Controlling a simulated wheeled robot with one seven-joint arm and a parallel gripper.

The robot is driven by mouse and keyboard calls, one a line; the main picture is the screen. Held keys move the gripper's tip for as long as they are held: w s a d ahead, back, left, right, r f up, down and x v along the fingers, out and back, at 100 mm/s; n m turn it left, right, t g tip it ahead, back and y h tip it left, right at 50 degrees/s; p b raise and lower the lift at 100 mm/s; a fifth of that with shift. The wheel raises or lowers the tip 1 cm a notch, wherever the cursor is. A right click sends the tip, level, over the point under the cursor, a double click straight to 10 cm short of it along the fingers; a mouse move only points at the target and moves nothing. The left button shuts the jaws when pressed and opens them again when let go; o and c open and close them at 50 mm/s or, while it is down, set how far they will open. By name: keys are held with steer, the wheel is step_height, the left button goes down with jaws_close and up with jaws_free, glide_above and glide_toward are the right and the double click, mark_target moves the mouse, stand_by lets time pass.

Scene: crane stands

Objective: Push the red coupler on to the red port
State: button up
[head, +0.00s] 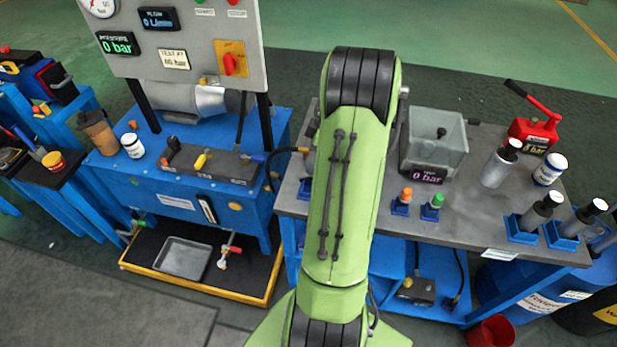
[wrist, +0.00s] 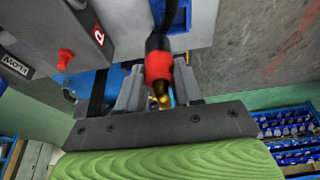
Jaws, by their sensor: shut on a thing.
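In the wrist view my gripper (wrist: 160,88) is shut on the red coupler (wrist: 158,66). The coupler has a red sleeve, a black end leading to a dark hose, and a brass tip pointing toward the palm. A small red fitting (wrist: 65,59) stands out from a grey face to the left, beside a red label. It may be the red port, but I cannot tell for sure. The coupler is apart from it in this view. In the head view my green arm hides my gripper and the coupler.
A grey gauge panel (head: 190,55) stands over a blue bench at the left. The grey bench (head: 470,215) at the right carries a clear tank (head: 434,145), a red hand pump (head: 535,130), bottles and small orange and green capped fittings. A red bucket (head: 490,331) stands on the floor.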

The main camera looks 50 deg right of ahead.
steer(key=w+d+r+p, duration=0.5)
steer(key=d+r+p, duration=0.3)
steer(key=d+p, duration=0.7)
steer(key=f+b, duration=0.1)
steer(key=f, duration=0.1)
steer(key=a+f+b, duration=0.1)
steer(key=f, duration=0.1)
steer(key=a+f+b, duration=0.1)
steer(key=shift+f, duration=0.4)
steer(key=shift+w+f+b, duration=0.1)
steer(key=shift+f+b, duration=1.35)
steer(key=o, duration=1.2)
steer(key=shift+r, duration=0.15)
steer(key=p+v, duration=0.3)
steer(key=v, duration=0.1)
steer(key=shift+s+r, duration=0.25)
steer(key=shift+r, duration=0.1)
